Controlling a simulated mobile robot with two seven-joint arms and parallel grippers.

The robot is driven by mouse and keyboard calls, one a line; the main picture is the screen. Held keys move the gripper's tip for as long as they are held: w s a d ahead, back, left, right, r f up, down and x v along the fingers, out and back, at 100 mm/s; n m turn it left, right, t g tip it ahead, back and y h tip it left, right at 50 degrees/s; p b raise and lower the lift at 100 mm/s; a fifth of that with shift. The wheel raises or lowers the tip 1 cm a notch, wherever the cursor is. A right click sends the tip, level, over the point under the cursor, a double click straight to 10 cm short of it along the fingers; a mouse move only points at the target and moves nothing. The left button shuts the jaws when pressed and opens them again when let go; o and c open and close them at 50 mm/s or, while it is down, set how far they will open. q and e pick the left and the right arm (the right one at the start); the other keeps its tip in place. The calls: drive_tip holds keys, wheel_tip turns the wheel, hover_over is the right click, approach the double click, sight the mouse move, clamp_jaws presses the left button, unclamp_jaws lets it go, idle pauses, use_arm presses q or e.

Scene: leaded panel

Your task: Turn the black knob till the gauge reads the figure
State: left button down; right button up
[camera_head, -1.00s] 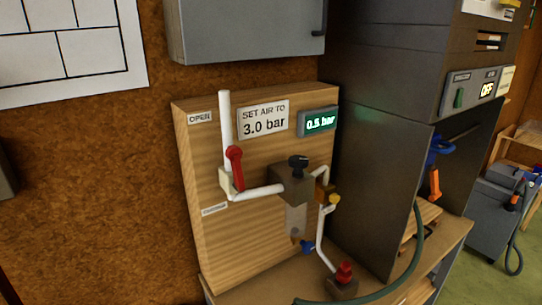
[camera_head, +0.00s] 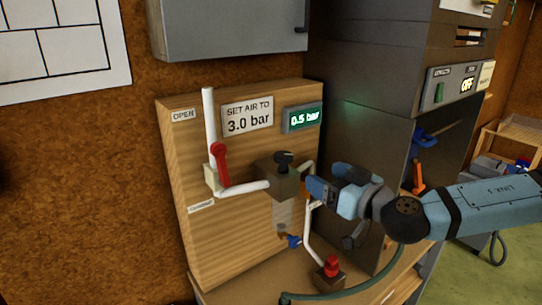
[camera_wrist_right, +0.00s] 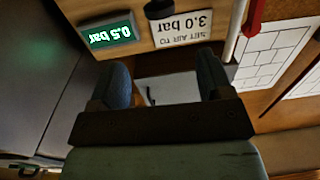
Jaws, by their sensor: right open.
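The black knob (camera_head: 284,158) sits on top of the grey regulator block (camera_head: 277,178) on the wooden panel. The lit gauge (camera_head: 303,119) reads 0.5 bar, and the sign (camera_head: 248,116) beside it says SET AIR TO 3.0 bar. My right gripper (camera_head: 324,187) is open, to the right of the knob and slightly lower in the picture, apart from it. In the right wrist view, upside down, the gauge (camera_wrist_right: 110,34) and sign (camera_wrist_right: 184,27) show beyond the open, empty fingers (camera_wrist_right: 163,82). A dark rounded piece (camera_wrist_right: 158,8) at the top edge seems to be the knob. My left gripper is out of view.
A red-handled lever valve (camera_head: 219,163) on white pipe stands left of the knob. A grey cabinet (camera_head: 225,30) hangs above. A dark machine (camera_head: 365,130) stands right of the panel. My right arm hides part of the pipework.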

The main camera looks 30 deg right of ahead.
sight(286, 156)
drive_tip(key=w, duration=0.4)
drive_tip(key=w+a+p, duration=0.1)
drive_tip(key=w, duration=0.7)
drive_tip(key=shift+w+a, duration=0.25)
drive_tip(key=shift+w, duration=0.1)
drive_tip(key=shift+w+p, duration=0.3)
drive_tip(key=shift+w, duration=0.1)
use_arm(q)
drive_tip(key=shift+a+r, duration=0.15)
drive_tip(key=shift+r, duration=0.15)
use_arm(e)
drive_tip(key=shift+f, duration=0.1)
drive_tip(key=c, duration=0.9)
